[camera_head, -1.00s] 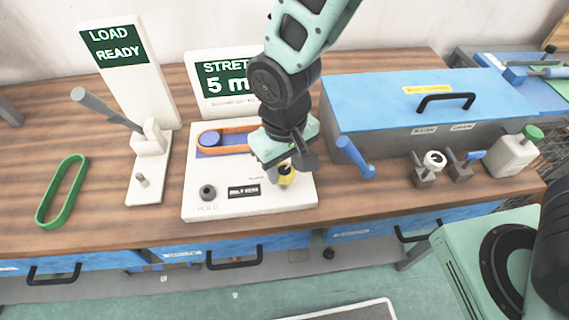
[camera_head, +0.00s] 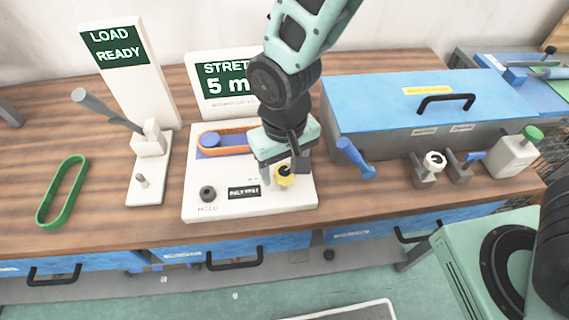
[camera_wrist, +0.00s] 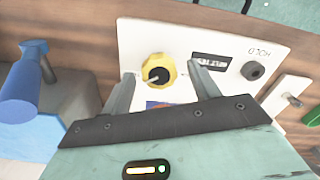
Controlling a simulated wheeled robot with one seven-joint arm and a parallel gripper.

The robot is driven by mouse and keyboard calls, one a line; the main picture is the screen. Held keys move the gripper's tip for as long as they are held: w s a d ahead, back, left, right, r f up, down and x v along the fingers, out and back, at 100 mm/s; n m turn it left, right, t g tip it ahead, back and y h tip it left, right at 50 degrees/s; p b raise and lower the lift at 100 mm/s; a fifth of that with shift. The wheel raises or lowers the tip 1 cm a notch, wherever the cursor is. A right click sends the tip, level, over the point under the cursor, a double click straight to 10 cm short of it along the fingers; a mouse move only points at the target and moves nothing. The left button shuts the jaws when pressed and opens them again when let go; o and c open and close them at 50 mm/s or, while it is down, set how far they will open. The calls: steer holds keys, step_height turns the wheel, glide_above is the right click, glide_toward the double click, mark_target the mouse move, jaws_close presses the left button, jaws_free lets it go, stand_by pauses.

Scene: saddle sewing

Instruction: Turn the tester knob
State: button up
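The tester is a white panel (camera_head: 205,176) on the wooden bench, with an orange belt (camera_head: 207,134) stretched on it and a screen (camera_head: 221,84) behind reading "STRET… 5 m", partly hidden by my arm. Its yellow knob (camera_head: 284,177) with a dark centre sits at the panel's right; in the wrist view the knob (camera_wrist: 159,71) shows between my fingers' lines. My gripper (camera_head: 283,172) is open over the knob, one finger on each side. In the wrist view the fingers (camera_wrist: 158,75) stand wide apart, with gaps to the knob. I cannot tell their height above the panel.
A black HOLD button (camera_head: 207,193) is left of the knob. A load stand with a grey lever (camera_head: 105,110) and a green belt (camera_head: 62,191) lie farther left. A blue-lidded box (camera_head: 385,98) and blue-handled tool (camera_head: 355,158) are close on the right.

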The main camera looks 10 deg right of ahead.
mark_target(285, 171)
step_height(285, 171, up, 17)
steer(key=b, duration=0.1)
steer(key=shift+r, duration=0.2)
stand_by(0.4)
steer(key=shift+s+d, duration=0.1)
